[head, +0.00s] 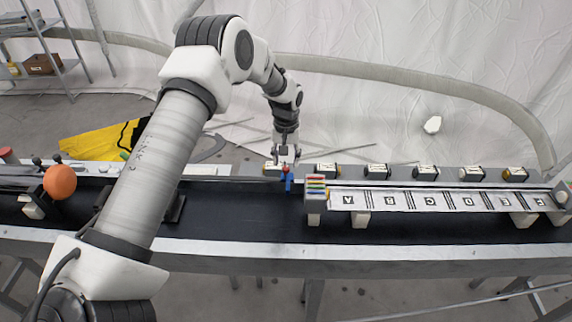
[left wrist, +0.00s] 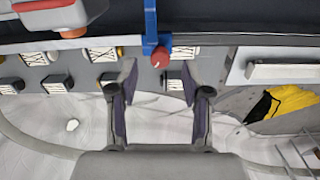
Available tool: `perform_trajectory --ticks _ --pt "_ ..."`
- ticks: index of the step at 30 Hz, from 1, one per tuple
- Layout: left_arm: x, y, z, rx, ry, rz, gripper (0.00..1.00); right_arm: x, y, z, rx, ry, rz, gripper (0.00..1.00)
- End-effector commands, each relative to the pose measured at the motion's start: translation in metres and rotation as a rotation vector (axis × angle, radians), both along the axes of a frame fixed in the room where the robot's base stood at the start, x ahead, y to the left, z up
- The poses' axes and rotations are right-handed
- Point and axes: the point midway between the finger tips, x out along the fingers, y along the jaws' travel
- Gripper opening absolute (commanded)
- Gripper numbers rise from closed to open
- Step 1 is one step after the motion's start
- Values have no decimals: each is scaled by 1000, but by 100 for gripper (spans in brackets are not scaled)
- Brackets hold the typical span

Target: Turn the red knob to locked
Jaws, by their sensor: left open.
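The red knob (left wrist: 160,57) shows in the left wrist view on a grey rail, beside a blue bar (left wrist: 151,22). A small white mark is on the knob. In the head view the red knob (head: 286,169) sits at the far edge of the dark belt, with the blue piece (head: 288,184) just in front of it. My left gripper (head: 286,156) is right above the knob. In the left wrist view its fingers (left wrist: 158,68) are spread either side of the knob, with a gap on both sides. No locked marking can be read. My right gripper is not in view.
A white panel with dark symbols (head: 403,202) and a block of coloured strips (head: 316,188) stand right of the knob. Several small striped blocks (head: 376,171) line the far rail. An orange ball (head: 60,181) is at the left. The belt (head: 240,212) before the knob is clear.

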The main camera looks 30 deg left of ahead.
Motion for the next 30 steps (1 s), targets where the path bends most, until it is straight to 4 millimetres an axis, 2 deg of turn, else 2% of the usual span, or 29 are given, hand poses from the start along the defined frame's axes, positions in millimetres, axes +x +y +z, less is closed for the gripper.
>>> perform_trajectory --ticks 1,6,9,12,23,27,30 --pt "1 0 14 -1 -5 0 49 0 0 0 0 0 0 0" --pt "2 0 58 -1 -3 -1 49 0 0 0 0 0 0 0" --pt "2 1 77 -1 0 -1 49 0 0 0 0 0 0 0" --pt "1 1 88 -1 2 -1 49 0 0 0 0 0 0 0" --pt "1 1 91 -1 3 8 49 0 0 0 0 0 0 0" --pt "4 1 90 1 -13 78 49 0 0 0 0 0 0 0" --pt "1 -1 83 3 -18 162 49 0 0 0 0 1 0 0"
